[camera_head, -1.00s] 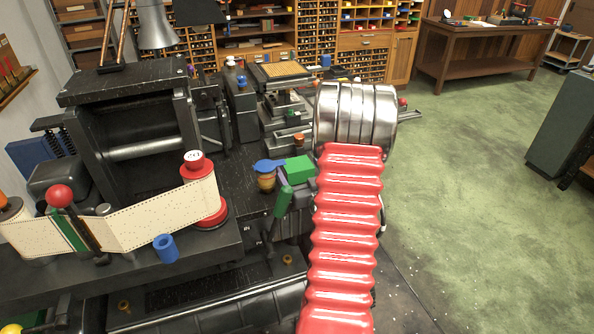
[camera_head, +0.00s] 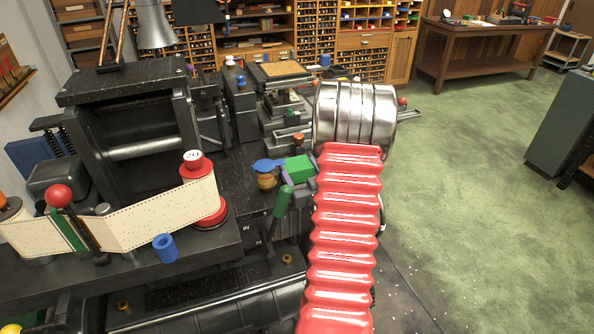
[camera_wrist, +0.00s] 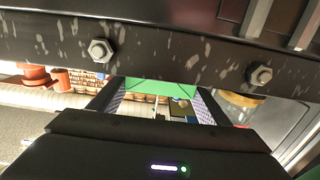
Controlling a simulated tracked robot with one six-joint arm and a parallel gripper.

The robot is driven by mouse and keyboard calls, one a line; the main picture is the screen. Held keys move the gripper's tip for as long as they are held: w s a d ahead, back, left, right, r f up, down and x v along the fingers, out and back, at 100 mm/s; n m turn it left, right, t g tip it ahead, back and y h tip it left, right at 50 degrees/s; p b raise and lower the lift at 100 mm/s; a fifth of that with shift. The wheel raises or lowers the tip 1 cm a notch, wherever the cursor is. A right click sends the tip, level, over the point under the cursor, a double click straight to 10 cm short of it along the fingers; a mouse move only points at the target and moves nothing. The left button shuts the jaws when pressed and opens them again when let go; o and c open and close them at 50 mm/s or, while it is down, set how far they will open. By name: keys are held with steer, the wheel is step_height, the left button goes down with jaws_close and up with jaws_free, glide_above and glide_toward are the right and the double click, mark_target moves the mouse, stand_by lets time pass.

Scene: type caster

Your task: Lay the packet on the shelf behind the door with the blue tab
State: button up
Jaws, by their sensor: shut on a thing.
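My gripper (camera_head: 303,185) is beside the black machine, mostly hidden by the red ribbed sleeve in the head view. In the wrist view, a green block (camera_wrist: 160,86), likely the packet, sits between the two fingers of my gripper (camera_wrist: 158,100). The gripper is shut on it. The green block (camera_head: 299,168) also shows in the head view, just right of a blue flat piece (camera_head: 268,164) above an amber round part (camera_head: 267,181). I cannot tell whether this blue piece is the door's tab. No door or shelf behind it can be made out.
A green-handled lever (camera_head: 283,201) stands just below the block. A red-topped spool (camera_head: 196,165) with cream punched tape (camera_head: 140,222) and a blue cylinder (camera_head: 166,248) are to the left. Cabinets (camera_head: 362,55) and a wooden table (camera_head: 478,42) stand behind.

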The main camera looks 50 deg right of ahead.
steer(key=c, duration=0.7)
steer(key=shift+r, duration=0.15)
steer(key=shift+c, duration=0.5)
steer(key=shift+r, duration=0.1)
